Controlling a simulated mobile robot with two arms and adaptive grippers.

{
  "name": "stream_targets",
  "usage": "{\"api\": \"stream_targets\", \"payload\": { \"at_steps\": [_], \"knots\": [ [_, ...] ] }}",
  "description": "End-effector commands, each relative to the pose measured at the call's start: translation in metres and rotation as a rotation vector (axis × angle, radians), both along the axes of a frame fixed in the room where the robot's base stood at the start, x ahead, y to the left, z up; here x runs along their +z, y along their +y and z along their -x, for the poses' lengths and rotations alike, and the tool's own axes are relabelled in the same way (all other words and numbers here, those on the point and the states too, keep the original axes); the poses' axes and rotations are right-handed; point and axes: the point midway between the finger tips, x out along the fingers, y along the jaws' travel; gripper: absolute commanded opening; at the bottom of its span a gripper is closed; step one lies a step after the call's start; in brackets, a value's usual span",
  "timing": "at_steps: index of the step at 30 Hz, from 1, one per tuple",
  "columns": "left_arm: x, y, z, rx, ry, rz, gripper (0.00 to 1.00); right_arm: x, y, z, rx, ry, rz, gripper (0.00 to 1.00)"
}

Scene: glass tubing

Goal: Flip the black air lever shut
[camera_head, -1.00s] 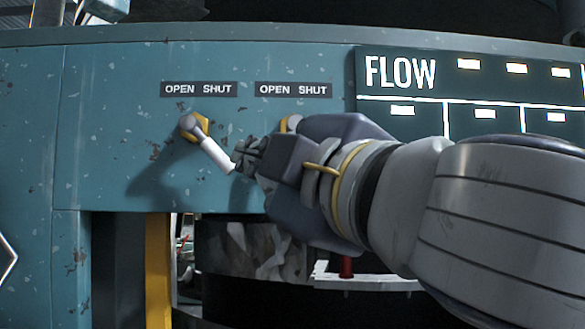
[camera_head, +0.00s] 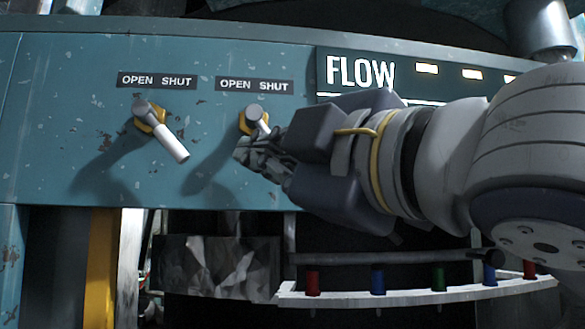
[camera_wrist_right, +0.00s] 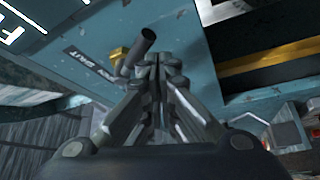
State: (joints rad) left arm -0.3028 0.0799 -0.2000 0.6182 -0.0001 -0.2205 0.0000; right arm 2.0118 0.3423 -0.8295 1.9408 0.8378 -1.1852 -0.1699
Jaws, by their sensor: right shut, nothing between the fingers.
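The black lever (camera_wrist_right: 138,52) shows in the right wrist view as a dark round handle on a yellow hub, beside my closed fingertips; I cannot tell whether they touch. In the head view its grey pivot (camera_head: 257,116) and yellow hub show under the right-hand OPEN SHUT label (camera_head: 254,86), and its handle is mostly hidden by my right gripper (camera_head: 244,157). That gripper is shut and empty, just below the pivot. My left gripper is not in view.
A white-handled lever (camera_head: 170,140) on another yellow hub points down and right, left of my gripper. A FLOW board (camera_head: 420,70) is at the upper right. Below the teal panel (camera_head: 60,120) is a white rail (camera_head: 420,297) with several coloured pegs.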

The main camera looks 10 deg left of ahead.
Motion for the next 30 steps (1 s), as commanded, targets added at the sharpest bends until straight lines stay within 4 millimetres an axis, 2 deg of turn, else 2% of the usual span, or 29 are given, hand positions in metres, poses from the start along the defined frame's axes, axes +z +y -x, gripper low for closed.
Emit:
{"api": "stream_targets", "payload": {
  "at_steps": [12, 30],
  "knots": [
    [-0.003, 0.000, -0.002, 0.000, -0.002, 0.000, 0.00, 0.004, -0.012, -0.005, -0.003, 0.004, -0.002, 0.00],
    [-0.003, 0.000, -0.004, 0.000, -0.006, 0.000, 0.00, 0.005, -0.014, -0.005, -0.004, 0.002, -0.002, 0.00]
  ]
}}
